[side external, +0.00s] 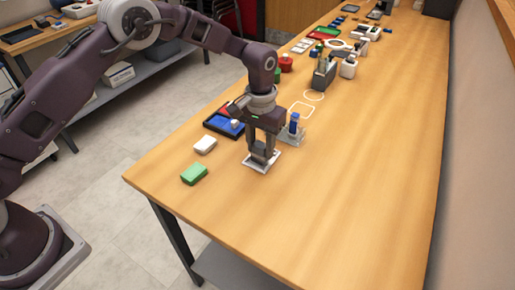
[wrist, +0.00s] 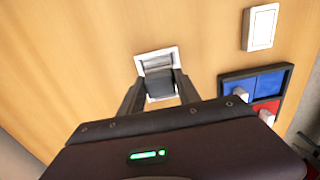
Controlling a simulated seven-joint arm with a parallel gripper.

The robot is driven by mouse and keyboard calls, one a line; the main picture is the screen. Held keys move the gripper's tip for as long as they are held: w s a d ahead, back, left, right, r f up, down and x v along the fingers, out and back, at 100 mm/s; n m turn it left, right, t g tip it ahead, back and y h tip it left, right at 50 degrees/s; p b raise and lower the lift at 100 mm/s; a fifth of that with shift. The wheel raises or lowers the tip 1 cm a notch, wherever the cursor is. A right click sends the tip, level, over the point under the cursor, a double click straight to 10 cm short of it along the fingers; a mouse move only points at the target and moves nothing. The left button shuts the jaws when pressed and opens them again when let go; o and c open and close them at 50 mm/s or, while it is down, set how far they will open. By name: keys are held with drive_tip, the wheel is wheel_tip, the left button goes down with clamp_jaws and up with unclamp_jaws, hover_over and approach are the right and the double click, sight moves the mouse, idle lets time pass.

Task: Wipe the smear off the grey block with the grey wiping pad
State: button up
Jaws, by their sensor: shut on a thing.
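My gripper (side external: 262,151) is low over the near-left part of the table, pointing down and shut on the dark grey wiping pad. The pad (wrist: 160,84) shows between the two fingers in the wrist view. The grey block (wrist: 154,62), with a white border around it, lies right under and beyond the pad. In the side view, only the pale edge of the block (side external: 267,167) shows below the fingers. The pad covers part of the block; I cannot tell whether they touch. No smear can be made out; the covered part is hidden.
A black tray (wrist: 285,72) with blue and red compartments lies beside the gripper. A white block (side external: 205,144) and a green block (side external: 194,174) lie near the left edge. A fixture with a blue post (side external: 293,123) stands close behind. The table's right side is clear.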

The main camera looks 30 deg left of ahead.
drive_tip(key=shift+w, duration=1.5)
wheel_tip(320, 180, up, 8)
drive_tip(key=shift+r, duration=0.1)
